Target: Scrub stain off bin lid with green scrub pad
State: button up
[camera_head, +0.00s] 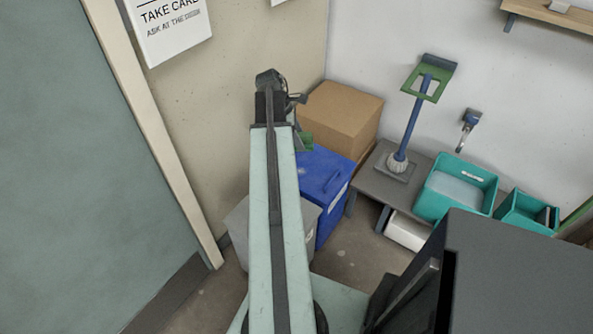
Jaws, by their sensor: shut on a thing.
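My arm crosses the middle of the view and covers the lid's left part. A small pale patch (304,173) shows on the lid beside the arm; I cannot tell for sure if it is the stain. My gripper (302,132) is at the lid's back left, mostly hidden by the arm, shut on the green scrub pad (307,142). I cannot tell if the pad touches the lid.
A grey box (238,222) stands left of the blue bin, and a cardboard box (340,115) behind it. A low grey table (378,183) on the right bears a blue stand (410,130) and a teal tub (457,188). A dark cabinet (520,270) fills the lower right.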

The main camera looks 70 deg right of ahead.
jog(key=w+d+f+n+b, duration=0.1)
jog(key=d+f+b, duration=0.1)
jog(key=f+b, duration=0.2)
jog(key=w+d+f+b, duration=0.2)
jog(key=f+b, duration=0.3)
jog(key=f, duration=0.4)
jog(key=shift+w+d+n+h+b, duration=0.2)
jog(key=shift+d+n+h+b, duration=0.15)
jog(key=shift+d, duration=0.4)
